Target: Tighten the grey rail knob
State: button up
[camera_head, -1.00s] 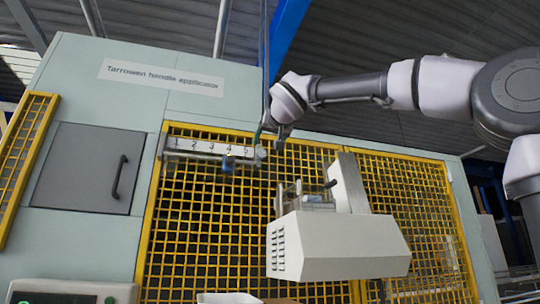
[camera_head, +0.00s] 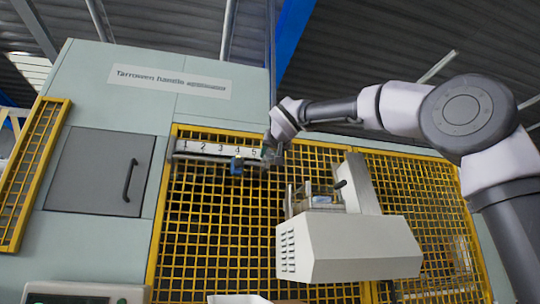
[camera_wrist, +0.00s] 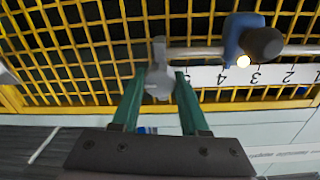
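A horizontal rail (camera_wrist: 205,53) with a white numbered scale (camera_head: 205,148) runs across the yellow mesh guard. A blue slider block (camera_head: 237,166) sits on it around mark 4. In the wrist view the block (camera_wrist: 236,32) carries a round dark grey knob (camera_wrist: 263,45). A lighter grey, knob-like piece (camera_wrist: 158,82) is at the rail's end. My gripper (camera_wrist: 160,78) has green fingers standing apart, with this end piece between them in the picture. Contact cannot be told. The dark knob is outside the fingers, to the right in the wrist view.
A pale boxy machine head (camera_head: 350,248) with a small bracket juts out to the lower right of the rail. The yellow mesh (camera_head: 215,235) lies right behind the rail. A grey door with a handle (camera_head: 100,170) is at left. A control box (camera_head: 85,293) is at lower left.

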grip_shut()
jog(key=n, duration=0.3)
jog(key=shift+n, duration=0.4)
jog(key=n, duration=0.4)
jog(key=shift+f+n, duration=0.1)
jog(key=shift+n, duration=0.3)
jog(key=n, duration=0.5)
jog(key=shift+n, duration=0.3)
jog(key=shift+n+y, duration=0.3)
jog(key=shift+n, duration=1.8)
